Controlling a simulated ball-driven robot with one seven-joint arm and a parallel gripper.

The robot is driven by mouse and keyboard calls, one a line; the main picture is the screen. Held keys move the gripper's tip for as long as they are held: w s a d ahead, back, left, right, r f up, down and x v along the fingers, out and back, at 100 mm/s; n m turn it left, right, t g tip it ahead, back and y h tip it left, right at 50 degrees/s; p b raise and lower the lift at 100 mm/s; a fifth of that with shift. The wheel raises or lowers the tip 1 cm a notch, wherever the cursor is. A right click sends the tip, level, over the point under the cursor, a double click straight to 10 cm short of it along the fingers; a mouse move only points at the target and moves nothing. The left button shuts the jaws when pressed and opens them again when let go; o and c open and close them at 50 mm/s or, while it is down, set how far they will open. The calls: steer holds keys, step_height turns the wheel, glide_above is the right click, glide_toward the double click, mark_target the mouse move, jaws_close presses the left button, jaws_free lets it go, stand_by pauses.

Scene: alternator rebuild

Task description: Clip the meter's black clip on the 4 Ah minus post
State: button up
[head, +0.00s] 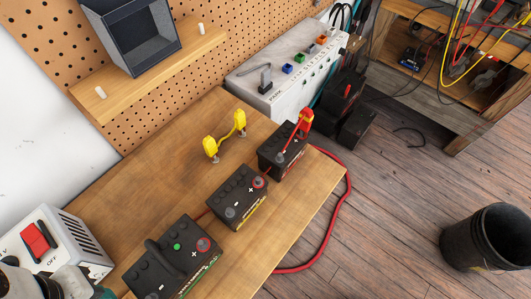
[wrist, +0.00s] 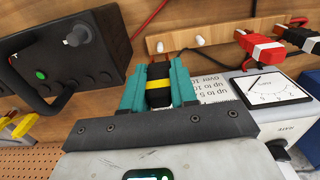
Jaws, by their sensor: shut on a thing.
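My gripper (wrist: 158,88) is shut on a black clip with a yellow band (wrist: 157,70), held between its teal fingers in the wrist view. In the head view only part of my arm shows at the bottom left corner. Three black batteries stand in a row on the wooden bench: a front one with a handle and green dot (head: 160,262), a middle one (head: 237,197) and a far one (head: 272,158). The handled battery (wrist: 60,55) is left of my gripper in the wrist view, with a grey post (wrist: 78,36). I cannot read which is 4 Ah. The meter (wrist: 272,86) is at right.
A red clip (head: 305,117) is on the far battery, its red cable looping over the bench edge. A yellow jumper (head: 225,137) stands behind the batteries. A white box with a red switch (head: 38,240) is at left. In the wrist view, red (wrist: 262,46) and dark (wrist: 298,38) clips sit above the meter.

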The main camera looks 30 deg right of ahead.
mark_target(280, 154)
stand_by(0.3)
step_height(280, 154, up, 11)
steer(key=p, duration=0.9)
steer(key=shift+f, duration=0.1)
steer(key=w+d+f+m, duration=0.1)
steer(key=w+d+m, duration=0.1)
steer(key=d, duration=1.1)
steer(key=w+d+f+m, duration=0.1)
steer(key=w+d+m, duration=0.1)
steer(key=d, duration=1.1)
steer(key=w+d+f+m+b, duration=0.1)
steer(key=w+d+f+m, duration=0.1)
steer(key=d, duration=1.1)
steer(key=shift+w+d, duration=0.35)
steer(key=shift+w, duration=0.5)
steer(key=shift+f+b, duration=0.45)
steer(key=shift+f, duration=0.3)
steer(key=shift+f, duration=0.1)
steer(key=shift+f+b, duration=0.9)
steer(key=shift+f, duration=0.2)
